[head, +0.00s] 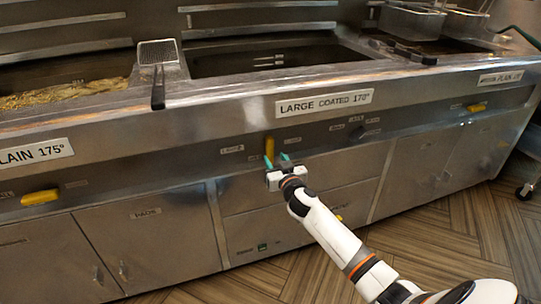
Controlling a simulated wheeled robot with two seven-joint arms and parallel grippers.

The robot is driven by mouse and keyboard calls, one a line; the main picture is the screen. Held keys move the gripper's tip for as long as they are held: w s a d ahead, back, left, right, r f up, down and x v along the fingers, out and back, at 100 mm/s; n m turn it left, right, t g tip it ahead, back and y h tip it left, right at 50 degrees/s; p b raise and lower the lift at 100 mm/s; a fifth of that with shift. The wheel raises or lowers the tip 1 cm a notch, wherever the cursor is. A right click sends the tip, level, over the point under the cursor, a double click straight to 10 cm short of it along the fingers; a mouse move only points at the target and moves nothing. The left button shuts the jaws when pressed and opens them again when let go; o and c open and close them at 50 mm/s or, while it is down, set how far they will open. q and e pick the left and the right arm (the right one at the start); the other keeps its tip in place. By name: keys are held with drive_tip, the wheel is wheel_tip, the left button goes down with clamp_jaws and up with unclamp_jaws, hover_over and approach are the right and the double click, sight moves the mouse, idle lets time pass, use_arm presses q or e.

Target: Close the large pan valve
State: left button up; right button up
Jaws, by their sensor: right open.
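The large pan valve is a yellow lever (269,147) on the fryer front, below the label "LARGE COATED 170°" (324,103). It stands upright, and its lower end is close to my gripper. My right gripper (277,159) is open, with its teal fingertips just below and beside the lever. I cannot tell whether a fingertip touches the lever. My left gripper is not in view.
Yellow levers on the neighbouring pans lie nearly level, at the left (41,197) and the right (477,107). A dark knob (357,132) sits right of the valve. Wooden floor (440,225) is clear at right.

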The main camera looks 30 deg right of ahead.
sight(272, 154)
drive_tip(key=shift+b+x, duration=0.45)
drive_tip(key=shift+x, duration=2.05)
drive_tip(key=shift+c, duration=0.5)
clamp_jaws()
